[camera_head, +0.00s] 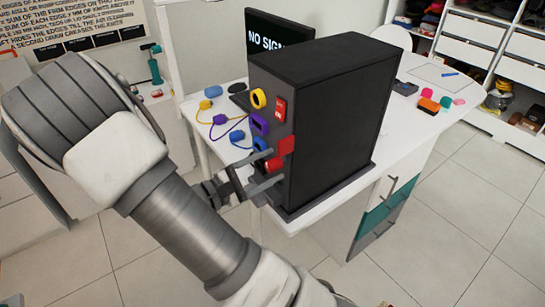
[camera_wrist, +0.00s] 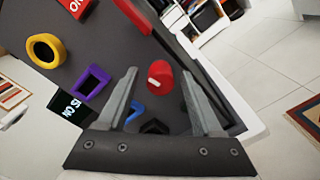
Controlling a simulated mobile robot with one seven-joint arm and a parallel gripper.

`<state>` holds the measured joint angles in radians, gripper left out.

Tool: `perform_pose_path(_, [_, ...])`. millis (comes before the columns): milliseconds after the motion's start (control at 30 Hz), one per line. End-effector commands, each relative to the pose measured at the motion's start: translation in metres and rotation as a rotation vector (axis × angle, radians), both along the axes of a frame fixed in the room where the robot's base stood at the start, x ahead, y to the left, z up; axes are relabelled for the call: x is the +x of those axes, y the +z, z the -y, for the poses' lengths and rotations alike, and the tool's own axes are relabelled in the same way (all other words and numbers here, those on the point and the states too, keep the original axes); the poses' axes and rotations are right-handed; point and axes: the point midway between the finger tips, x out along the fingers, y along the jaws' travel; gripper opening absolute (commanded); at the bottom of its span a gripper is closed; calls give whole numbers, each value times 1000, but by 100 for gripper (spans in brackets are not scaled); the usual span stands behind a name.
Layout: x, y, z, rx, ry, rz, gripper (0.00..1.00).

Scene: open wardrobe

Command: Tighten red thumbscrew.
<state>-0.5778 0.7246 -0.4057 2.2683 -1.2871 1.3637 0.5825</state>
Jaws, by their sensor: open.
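The red thumbscrew (camera_wrist: 158,78) is a round red knob with a pale mark, on the face of a black computer-like case (camera_head: 335,110). In the head view the thumbscrew (camera_head: 272,164) sits low on the narrow face, close to my gripper. My gripper (camera_wrist: 160,88) is open, with one finger on each side of the thumbscrew in the wrist view. The fingers look apart from it there. In the head view my gripper (camera_head: 268,170) reaches in from the left; whether a finger touches the knob is unclear.
The case also bears a red switch (camera_head: 279,108), a red block (camera_head: 286,146), a yellow ring (camera_head: 258,98) and a purple socket (camera_head: 259,123). Cables with coloured plugs (camera_head: 237,136) lie left on the white table (camera_head: 413,118). Small coloured pieces (camera_head: 428,105) lie at right.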

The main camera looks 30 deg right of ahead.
Motion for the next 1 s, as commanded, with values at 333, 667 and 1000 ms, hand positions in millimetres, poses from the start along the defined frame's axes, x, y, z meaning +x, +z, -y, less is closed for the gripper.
perform_pose_path(333, [-1, 4, 0, -9, -2, -258, 68])
perform_pose_path(667, [-1, 4, 1, -17, -2, -512, 68])
perform_pose_path(1000, [0, 3, 1, -26, -3, -780, 68])
